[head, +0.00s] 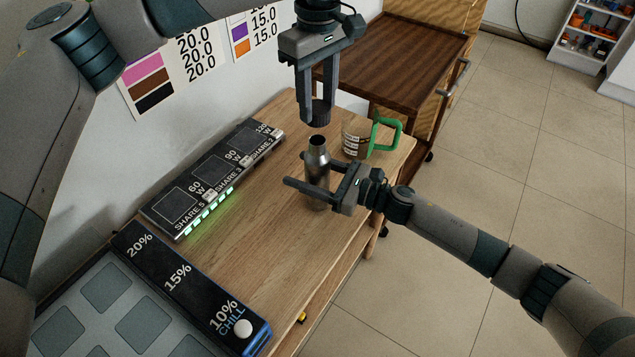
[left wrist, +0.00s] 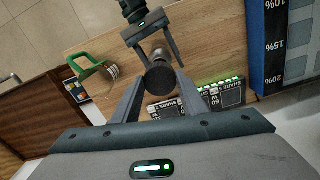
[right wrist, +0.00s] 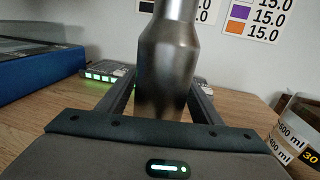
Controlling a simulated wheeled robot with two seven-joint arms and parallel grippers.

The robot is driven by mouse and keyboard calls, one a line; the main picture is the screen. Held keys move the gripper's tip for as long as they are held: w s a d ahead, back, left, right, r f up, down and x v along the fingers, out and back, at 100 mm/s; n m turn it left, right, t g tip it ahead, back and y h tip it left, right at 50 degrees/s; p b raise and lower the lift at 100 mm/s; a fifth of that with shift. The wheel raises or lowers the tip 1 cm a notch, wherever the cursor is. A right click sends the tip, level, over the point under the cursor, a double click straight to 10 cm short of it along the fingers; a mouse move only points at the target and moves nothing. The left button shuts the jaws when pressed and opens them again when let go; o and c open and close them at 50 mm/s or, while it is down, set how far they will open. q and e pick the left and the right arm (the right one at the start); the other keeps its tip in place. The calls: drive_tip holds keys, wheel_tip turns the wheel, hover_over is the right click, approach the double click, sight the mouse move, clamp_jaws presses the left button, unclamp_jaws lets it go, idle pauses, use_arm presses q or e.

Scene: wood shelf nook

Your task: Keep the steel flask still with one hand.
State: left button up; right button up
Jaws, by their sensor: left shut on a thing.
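The steel flask (head: 317,165) stands upright on the wooden table, with its neck uncovered. It also shows in the right wrist view (right wrist: 168,70). My right gripper (head: 294,170) is around the flask's body at mid height, one finger on each side. Its fingers look spread wider than the flask; contact is not clear. My left gripper (head: 319,105) points down above the flask and is shut on a dark round cap (head: 320,115). The cap is apart from the flask's mouth. In the left wrist view the cap (left wrist: 161,78) hides part of the flask.
A measuring mug with a green handle (head: 385,135) stands close to the right gripper, near the table's right edge. A black panel with green lights (head: 212,178) lies along the wall. A chill tray (head: 190,290) is at the front left.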

drive_tip(key=c, duration=1.2)
use_arm(q)
hover_over(318, 140)
drive_tip(key=shift+f, duration=2.5)
use_arm(e)
drive_tip(key=shift+c, duration=0.2)
use_arm(q)
drive_tip(key=shift+f, duration=0.9)
drive_tip(key=shift+f, duration=0.55)
